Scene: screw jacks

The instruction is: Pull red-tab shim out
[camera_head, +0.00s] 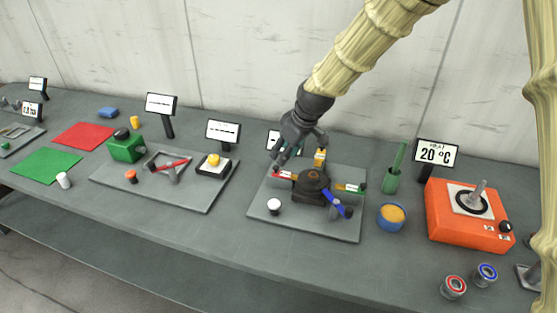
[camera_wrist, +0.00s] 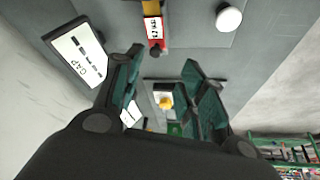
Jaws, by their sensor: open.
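The red-tab shim (camera_head: 283,174) sticks out of the left side of a dark round-topped block (camera_head: 314,182) on a grey board (camera_head: 323,227). In the wrist view its red tab (camera_wrist: 155,28) carries a white label and lies beyond my fingertips, near the top edge. My gripper (camera_head: 287,153) is above the board's back left, close to the red tab and apart from it as far as I can tell. In the wrist view my gripper (camera_wrist: 163,62) has its two fingers spread with nothing between them.
A white knob (camera_head: 274,206) stands front left on the board. A sign (camera_wrist: 78,52) stands near my gripper. A blue bowl (camera_head: 392,217) and orange heater (camera_head: 465,220) are right.

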